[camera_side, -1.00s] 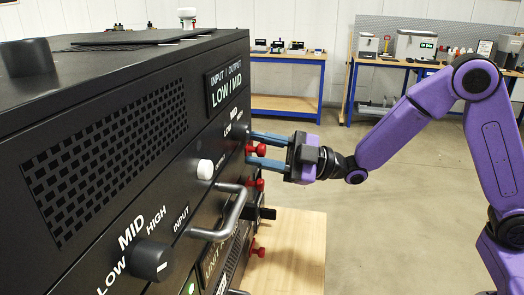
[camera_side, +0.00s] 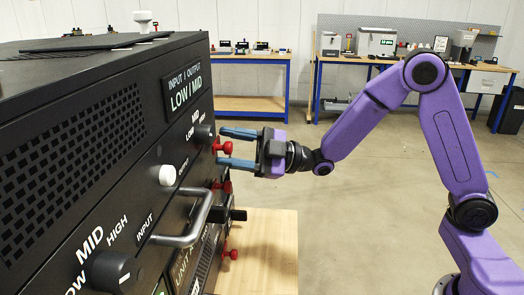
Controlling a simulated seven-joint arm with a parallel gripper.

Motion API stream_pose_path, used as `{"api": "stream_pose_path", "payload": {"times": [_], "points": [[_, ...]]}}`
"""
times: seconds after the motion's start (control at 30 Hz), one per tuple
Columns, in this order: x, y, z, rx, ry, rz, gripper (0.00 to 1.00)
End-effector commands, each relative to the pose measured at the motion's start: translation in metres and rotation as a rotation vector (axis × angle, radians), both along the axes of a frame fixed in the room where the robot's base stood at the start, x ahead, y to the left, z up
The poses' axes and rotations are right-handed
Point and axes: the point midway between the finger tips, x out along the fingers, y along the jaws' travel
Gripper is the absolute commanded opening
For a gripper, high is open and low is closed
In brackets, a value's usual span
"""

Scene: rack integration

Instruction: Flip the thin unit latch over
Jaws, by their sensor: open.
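My gripper (camera_side: 222,147) is open, its two blue-grey fingers pointing left at the black rack's front. A red knob-like fitting (camera_side: 226,147) shows between the fingertips; I cannot tell whether the fingers touch it. More red fittings show below, one (camera_side: 224,186) under the lower finger and another (camera_side: 230,254) lower down. A black bar-shaped piece (camera_side: 238,215) sticks out from the front below the gripper. I cannot tell for sure which of these is the thin unit latch, as the front is seen at a steep angle.
The black rack unit (camera_side: 70,130) fills the left side. A metal handle (camera_side: 185,228), a white knob (camera_side: 167,175) and a black dial (camera_side: 112,270) stick out from its front. A wooden table (camera_side: 265,250) lies below the gripper. The floor to the right is open.

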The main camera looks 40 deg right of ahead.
Motion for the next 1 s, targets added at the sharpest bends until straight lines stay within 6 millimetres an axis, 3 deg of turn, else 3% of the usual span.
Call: {"api": "stream_pose_path", "payload": {"times": [0.7,1.0], "points": [[-0.063,-0.118,-0.038,-0.001,0.006,-0.009,0.53],[-0.077,-0.142,-0.045,0.0,0.003,-0.006,0.53]]}}
